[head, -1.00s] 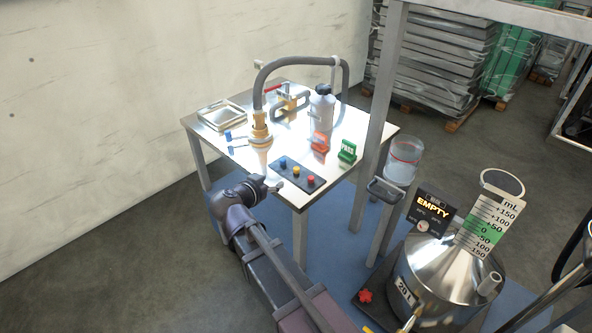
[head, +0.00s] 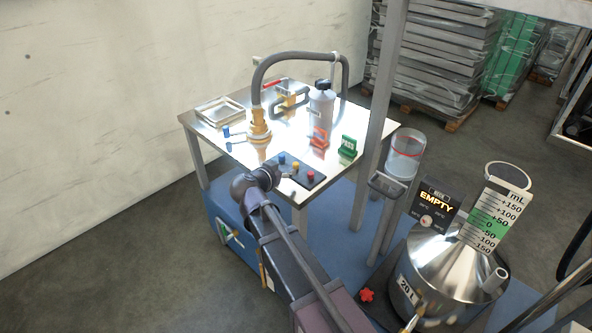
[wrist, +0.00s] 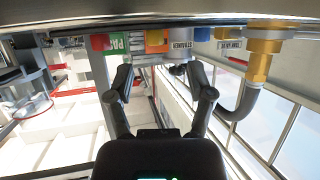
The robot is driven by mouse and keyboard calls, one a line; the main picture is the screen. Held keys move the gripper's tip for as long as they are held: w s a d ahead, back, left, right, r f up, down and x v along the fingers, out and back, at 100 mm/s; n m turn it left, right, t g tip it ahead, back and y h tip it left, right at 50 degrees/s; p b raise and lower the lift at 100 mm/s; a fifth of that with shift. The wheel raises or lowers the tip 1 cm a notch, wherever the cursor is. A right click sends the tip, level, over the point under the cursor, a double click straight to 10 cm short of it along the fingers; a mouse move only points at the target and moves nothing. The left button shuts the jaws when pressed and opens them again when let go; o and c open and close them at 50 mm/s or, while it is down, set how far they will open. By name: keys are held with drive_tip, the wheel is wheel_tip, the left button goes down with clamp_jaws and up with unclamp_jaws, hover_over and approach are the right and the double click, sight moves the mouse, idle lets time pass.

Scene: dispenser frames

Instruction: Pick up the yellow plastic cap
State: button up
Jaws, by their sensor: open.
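A brass fitting with a grey hose (head: 258,130) stands just behind the tray. An orange block (head: 319,138), a green PASS block (head: 348,149) and a grey bottle (head: 321,103) stand farther back. A metal post (head: 375,130) rises right of the table.

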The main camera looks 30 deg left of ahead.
sight(294, 165)
drive_tip(key=shift+w, duration=0.25)
drive_tip(key=shift+f, duration=0.1)
drive_tip(key=shift+d+b+x, duration=0.15)
drive_tip(key=shift+b+x, duration=0.35)
drive_tip(key=shift+x, duration=0.8)
drive_tip(key=shift+d+b+x, duration=0.1)
drive_tip(key=shift+b+x, duration=0.35)
drive_tip(key=shift+x, duration=0.8)
clamp_jaws()
